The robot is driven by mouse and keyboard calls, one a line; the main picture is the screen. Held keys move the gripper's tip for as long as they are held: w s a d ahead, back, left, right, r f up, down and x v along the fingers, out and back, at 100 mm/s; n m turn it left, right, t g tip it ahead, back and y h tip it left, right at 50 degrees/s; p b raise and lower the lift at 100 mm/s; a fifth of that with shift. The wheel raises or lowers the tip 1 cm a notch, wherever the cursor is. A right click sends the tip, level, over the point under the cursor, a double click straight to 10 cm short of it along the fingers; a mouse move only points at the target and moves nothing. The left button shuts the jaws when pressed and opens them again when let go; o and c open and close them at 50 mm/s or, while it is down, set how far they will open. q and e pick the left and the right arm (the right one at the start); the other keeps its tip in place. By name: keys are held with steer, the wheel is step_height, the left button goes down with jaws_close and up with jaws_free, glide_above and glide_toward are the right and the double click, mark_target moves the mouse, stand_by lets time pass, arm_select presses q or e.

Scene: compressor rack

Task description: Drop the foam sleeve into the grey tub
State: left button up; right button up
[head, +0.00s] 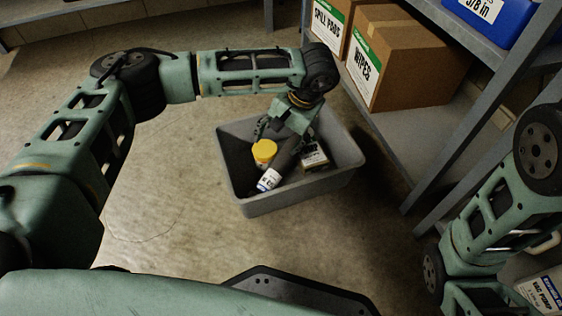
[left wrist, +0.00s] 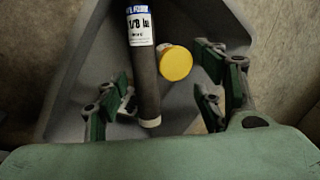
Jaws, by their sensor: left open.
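The grey tub (head: 300,196) stands on the floor, with its interior open upward. The foam sleeve (head: 271,177) is a dark tube with a white and blue label near one end. It lies slanted within the tub's outline; I cannot tell whether it touches the bottom. My left gripper (head: 285,140) is over the tub. In the left wrist view the gripper (left wrist: 163,100) has its fingers spread wide, and the sleeve (left wrist: 146,75) shows between them with gaps on both sides. My right gripper is out of view.
A yellow-lidded jar (head: 264,150) and a small box (head: 314,156) are also in the tub. To the right, a metal shelf (head: 412,150) holds a WIPES carton (head: 410,65), another carton and a blue bin (head: 490,18). The floor left of the tub is clear.

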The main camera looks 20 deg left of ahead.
arm_select(q)
steer(key=v, duration=0.6)
steer(key=shift+r, duration=0.2)
